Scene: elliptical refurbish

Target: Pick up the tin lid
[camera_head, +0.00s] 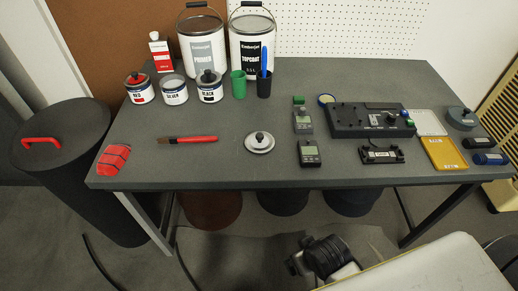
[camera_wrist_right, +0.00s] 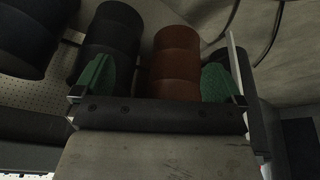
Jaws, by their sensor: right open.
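The tin lid (camera_head: 260,143) is a round, light grey disc with a black knob on top. It lies knob up on the grey workbench (camera_head: 230,125), right of a red-handled brush. Three small paint tins stand at the back left: red (camera_head: 139,90), silver (camera_head: 174,92) and black (camera_head: 210,88). A dark knob shows on the red and black tins; none shows on the silver one. My right gripper (camera_wrist_right: 158,80) is open and empty, its green pads apart, in the right wrist view. It is away from the lid. My left gripper is not in view.
The brush (camera_head: 187,139) and a red block (camera_head: 114,159) lie left of the lid. Meters (camera_head: 309,152) and a black device (camera_head: 370,120) lie right. Large primer and topcoat cans (camera_head: 202,45) and green and dark cups (camera_head: 238,85) stand behind. Bench around the lid is clear.

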